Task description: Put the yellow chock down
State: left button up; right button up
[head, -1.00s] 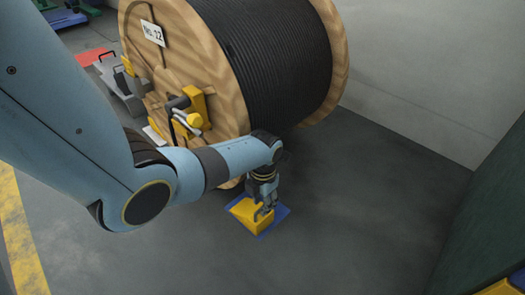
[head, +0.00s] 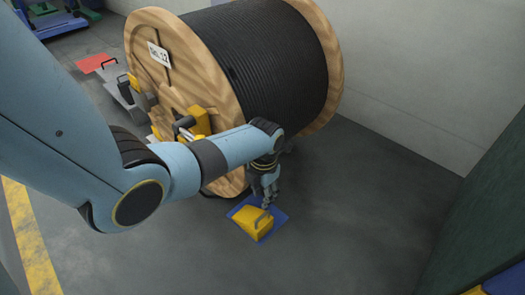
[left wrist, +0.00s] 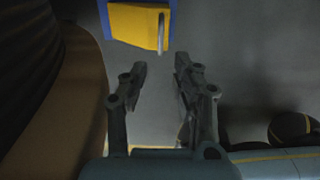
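The yellow chock (head: 251,223) rests on a blue mat (head: 277,216) on the floor, beside the large wooden cable reel. My left gripper (head: 267,203) is just above the chock in the head view. In the left wrist view, my left gripper (left wrist: 160,67) has its two fingers apart with only bare floor between them. The chock (left wrist: 135,27), with its upright grey handle (left wrist: 161,33), lies beyond the fingertips on the blue mat (left wrist: 104,20), clear of them. My right gripper is not in view.
The cable reel (head: 166,65) with black cable (head: 265,65) stands close behind my left gripper. Yellow fittings (head: 200,121) are on its near side. A pale wall (head: 410,90) runs at the right, and a dark green panel (head: 480,220) stands front right. The floor around the mat is open.

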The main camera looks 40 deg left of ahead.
pick_arm(q)
jog(key=shift+s+r+p, duration=0.1)
jog(key=shift+r+p, duration=0.2)
jog(key=shift+r, duration=0.35)
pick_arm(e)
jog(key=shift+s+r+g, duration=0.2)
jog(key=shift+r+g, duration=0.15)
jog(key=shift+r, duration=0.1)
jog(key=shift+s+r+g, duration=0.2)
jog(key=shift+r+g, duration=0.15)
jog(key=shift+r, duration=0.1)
pick_arm(q)
jog(key=s+d+r+m+t, duration=0.1)
jog(key=s+r+m, duration=0.2)
jog(key=s+m, duration=0.55)
jog(key=s+d+r+m+t, duration=0.25)
jog(key=s+m, duration=0.25)
jog(key=m, duration=0.6)
jog(key=s+r+m, duration=0.4)
jog(key=r+m, duration=0.3)
jog(key=m, duration=0.1)
jog(key=s+d+r+m+t, duration=0.1)
jog(key=s+r+m, duration=0.3)
jog(key=r+m, duration=0.3)
jog(key=shift+s+d+r+m, duration=0.2)
jog(key=shift+d+m, duration=0.1)
jog(key=shift+m, duration=0.45)
jog(key=shift+f+t, duration=0.15)
jog(key=shift+t, duration=0.1)
